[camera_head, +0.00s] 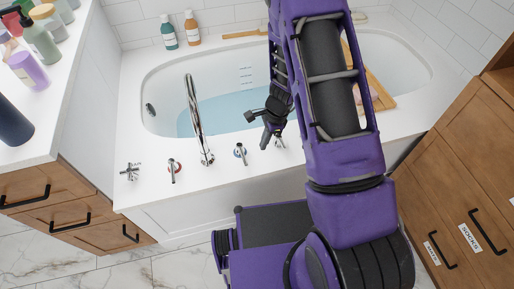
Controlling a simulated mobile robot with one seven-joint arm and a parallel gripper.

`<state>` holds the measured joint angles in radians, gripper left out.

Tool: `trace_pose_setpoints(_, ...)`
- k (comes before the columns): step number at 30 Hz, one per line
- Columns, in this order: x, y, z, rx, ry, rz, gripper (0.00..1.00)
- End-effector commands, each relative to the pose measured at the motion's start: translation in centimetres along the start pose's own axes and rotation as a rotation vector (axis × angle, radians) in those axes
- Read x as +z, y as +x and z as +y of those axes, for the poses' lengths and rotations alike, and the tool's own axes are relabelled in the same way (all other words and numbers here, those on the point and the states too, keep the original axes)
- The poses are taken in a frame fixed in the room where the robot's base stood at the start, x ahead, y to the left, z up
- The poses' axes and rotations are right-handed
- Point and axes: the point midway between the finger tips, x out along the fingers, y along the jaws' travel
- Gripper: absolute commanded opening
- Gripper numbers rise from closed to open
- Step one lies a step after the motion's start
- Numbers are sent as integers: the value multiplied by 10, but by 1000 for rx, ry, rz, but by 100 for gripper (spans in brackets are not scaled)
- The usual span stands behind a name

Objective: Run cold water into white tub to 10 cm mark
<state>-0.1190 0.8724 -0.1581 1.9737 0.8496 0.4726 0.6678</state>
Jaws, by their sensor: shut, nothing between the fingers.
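The white tub (160,75) holds a pool of light blue water (225,112). Small marks (246,76) show on its far inner wall, just above the water's far edge; their numbers are too small to read. A chrome spout (195,115) rises from the near rim, and I cannot make out a stream from it. On the rim stand a red-marked lever (174,168) left of the spout and a blue-marked lever (240,152) right of it. My gripper (265,143) is shut and empty, over the near rim just right of the blue-marked lever.
A cross-shaped handle (130,171) stands at the rim's left end. Another handle (280,143) is beside my gripper. A wooden tray (383,98) spans the tub's right part, partly behind my arm. Bottles stand on the far ledge. Wooden drawers (465,190) flank the right side.

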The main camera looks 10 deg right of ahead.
Motion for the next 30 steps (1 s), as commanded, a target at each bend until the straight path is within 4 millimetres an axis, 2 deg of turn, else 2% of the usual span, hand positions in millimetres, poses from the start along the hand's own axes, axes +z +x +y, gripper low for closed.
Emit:
trace_pose_setpoints(1, 2, -17, -1, -3, -3, 0, 0)
trace_pose_setpoints(6, 2, -49, -1, -1, -3, 0, 0)
trace_pose_setpoints(12, 0, -67, -1, 2, -2, -2, 0)
trace_pose_setpoints(15, -8, -65, -1, 11, -1, -32, 0)
trace_pose_setpoints(22, -35, -46, -1, 24, -30, -192, 0)
trace_pose_setpoints(26, -38, -40, -1, 19, -43, -232, 0)
trace_pose_setpoints(30, -34, -23, -1, 20, -45, -236, 0)
